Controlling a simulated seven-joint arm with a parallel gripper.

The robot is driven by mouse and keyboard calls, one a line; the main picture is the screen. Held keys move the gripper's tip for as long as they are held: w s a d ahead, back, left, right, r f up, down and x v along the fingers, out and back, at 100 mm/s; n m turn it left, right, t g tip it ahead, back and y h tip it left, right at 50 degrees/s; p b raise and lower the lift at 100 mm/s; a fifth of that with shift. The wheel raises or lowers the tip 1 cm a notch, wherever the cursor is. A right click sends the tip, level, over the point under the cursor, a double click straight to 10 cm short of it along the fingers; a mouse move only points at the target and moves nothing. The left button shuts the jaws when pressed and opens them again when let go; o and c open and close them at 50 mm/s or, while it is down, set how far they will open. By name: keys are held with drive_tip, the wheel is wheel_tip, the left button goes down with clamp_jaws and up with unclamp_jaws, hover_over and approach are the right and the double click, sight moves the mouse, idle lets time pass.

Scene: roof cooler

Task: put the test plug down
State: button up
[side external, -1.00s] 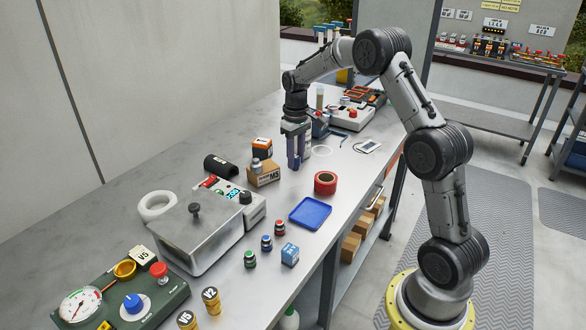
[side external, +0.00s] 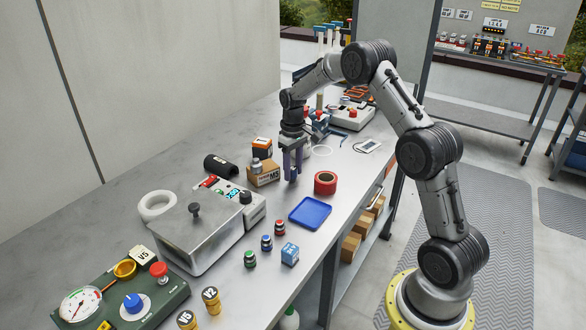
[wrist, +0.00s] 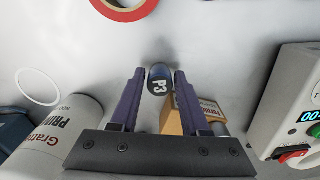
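The test plug (wrist: 159,80) shows in the wrist view as a small blue-sided cylinder with a dark top marked P3. It sits between the fingertips of my gripper (wrist: 160,82), with a finger close against each side; my gripper appears shut on it. In the side view my gripper (side external: 292,172) points straight down, low over the grey bench (side external: 345,195). The plug is not clear there behind the fingers. I cannot tell whether its bottom touches the bench.
A cardboard box (side external: 264,176) stands just left of my gripper, and a red tape roll (side external: 325,183) to its right. A blue tray (side external: 310,212) lies nearer, beside several small capped pieces. A white ring (side external: 322,151) lies behind. Bare bench surrounds the tape roll.

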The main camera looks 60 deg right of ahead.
sight(293, 168)
drive_tip(key=shift+o, duration=1.1)
drive_tip(key=shift+r, duration=0.1)
drive_tip(key=s+a+r+t, duration=0.1)
drive_tip(key=s+a+r, duration=0.15)
drive_tip(key=r, duration=0.65)
drive_tip(key=s+a+r, duration=0.1)
drive_tip(key=a+r, duration=0.2)
drive_tip(key=r, duration=0.6)
drive_tip(key=s+a+r+n+t, duration=0.1)
drive_tip(key=s+a+r, duration=0.1)
drive_tip(key=s+a, duration=0.4)
drive_tip(key=s+a+r+t, duration=0.2)
drive_tip(key=s+a, duration=0.5)
drive_tip(key=s, duration=0.5)
drive_tip(key=shift+s+a+r+n, duration=0.15)
drive_tip(key=shift+a+n, duration=0.1)
drive_tip(key=shift+n, duration=0.15)
drive_tip(key=shift+o, duration=0.5)
drive_tip(key=s+a+f+t, duration=0.1)
drive_tip(key=s+a+f, duration=0.1)
drive_tip(key=s+f, duration=0.2)
drive_tip(key=s, duration=0.3)
drive_tip(key=shift+s+a+t, duration=0.25)
drive_tip(key=shift+s+t, duration=0.05)
drive_tip(key=shift+s, duration=0.05)
